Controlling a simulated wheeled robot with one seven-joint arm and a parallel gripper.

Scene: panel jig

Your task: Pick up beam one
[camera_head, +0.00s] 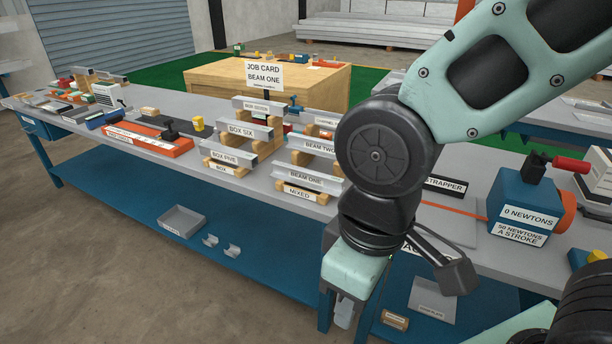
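Beam one (308,178) is a grey metal beam with a "BEAM ONE" label. It lies on wooden supports near the front edge of the workbench (262,189), with a "MIXED" label below it. My arm stands just to its right, and its right end comes close to the arm in this view. My gripper (344,316) hangs pointing down, lower in the picture and to the right of beam one, apart from it. Its fingers are small and partly hidden, so their opening is unclear. A "JOB CARD BEAM ONE" sign (264,75) stands behind the beams.
Beam two (318,147) lies behind beam one, partly hidden by my arm. Box five (224,158) and box six (246,130) are on supports to the left. A blue strapper unit (520,198) stands at right. A grey tray (181,221) is on the lower shelf.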

